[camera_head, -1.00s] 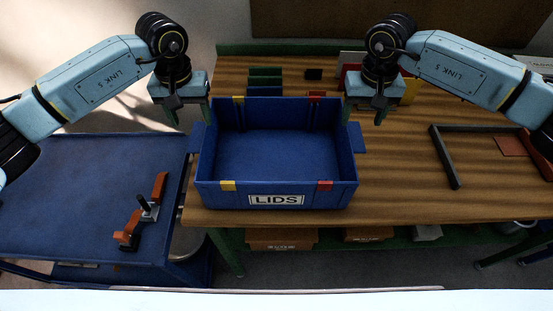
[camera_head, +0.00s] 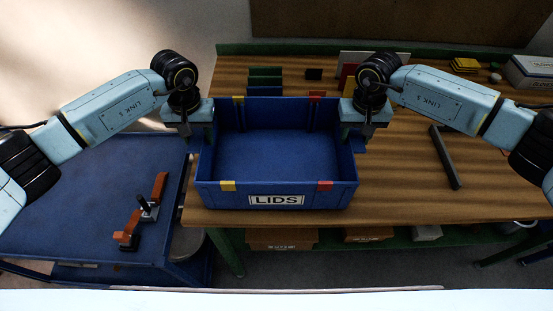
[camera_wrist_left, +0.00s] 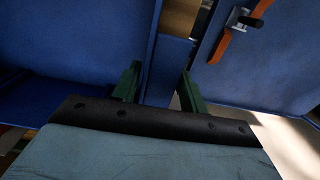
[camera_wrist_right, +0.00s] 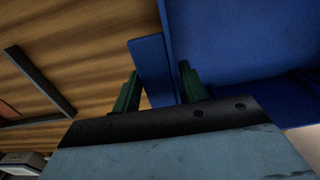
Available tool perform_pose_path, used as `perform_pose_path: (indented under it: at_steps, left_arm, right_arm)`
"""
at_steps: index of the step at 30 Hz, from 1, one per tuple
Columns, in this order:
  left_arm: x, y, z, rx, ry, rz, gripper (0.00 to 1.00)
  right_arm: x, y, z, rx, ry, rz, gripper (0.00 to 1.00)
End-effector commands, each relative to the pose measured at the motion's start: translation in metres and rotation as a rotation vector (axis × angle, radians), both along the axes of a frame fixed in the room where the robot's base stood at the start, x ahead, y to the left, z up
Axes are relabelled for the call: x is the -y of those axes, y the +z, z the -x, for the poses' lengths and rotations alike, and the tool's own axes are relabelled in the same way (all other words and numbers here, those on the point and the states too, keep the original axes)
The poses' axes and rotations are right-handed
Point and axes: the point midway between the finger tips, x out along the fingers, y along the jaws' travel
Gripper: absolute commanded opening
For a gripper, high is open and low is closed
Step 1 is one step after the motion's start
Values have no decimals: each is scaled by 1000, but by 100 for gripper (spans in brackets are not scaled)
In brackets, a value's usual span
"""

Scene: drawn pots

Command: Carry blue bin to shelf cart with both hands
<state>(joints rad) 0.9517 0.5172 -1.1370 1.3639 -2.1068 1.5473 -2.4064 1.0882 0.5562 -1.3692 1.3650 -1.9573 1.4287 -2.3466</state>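The blue bin (camera_head: 276,198), labelled LIDS, stands empty on the wooden table. The blue shelf cart (camera_head: 75,200) is at the left, beside the table. My left gripper (camera_head: 194,143) is at the bin's left side. In the left wrist view its fingers (camera_wrist_left: 160,88) are apart, on either side of the bin's left handle (camera_wrist_left: 168,65). My right gripper (camera_head: 355,140) is at the bin's right side. In the right wrist view its fingers (camera_wrist_right: 159,90) are apart, with the right handle (camera_wrist_right: 150,65) between them. Neither gripper visibly grips its handle.
An orange-and-black tool (camera_head: 147,211) lies on the cart's top, near its right edge. A dark bar (camera_head: 445,157) lies on the table to the right of the bin. Green and blue dividers (camera_head: 265,80) stand behind the bin. Much of the cart top is clear.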

Motion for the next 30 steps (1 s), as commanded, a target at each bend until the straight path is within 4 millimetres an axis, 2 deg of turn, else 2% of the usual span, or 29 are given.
perform_pose_path:
  at_steps: [1, 9, 23, 30]
  left_arm:
    - [0, 0, 0, 0, 0, 0, 36]
    - [0, 0, 0, 0, 0, 0, 1]
    - [0, 2, -1, 2, 0, 1, 0]
    - [0, 11, -1, 2, 0, 0, 0]
  right_arm:
    - [0, 0, 0, 0, 0, 0, 36]
    - [0, 1, 0, 1, 0, 0, 1]
    - [0, 2, -1, 3, 0, -1, 0]
    - [0, 12, -1, 3, -1, -1, 0]
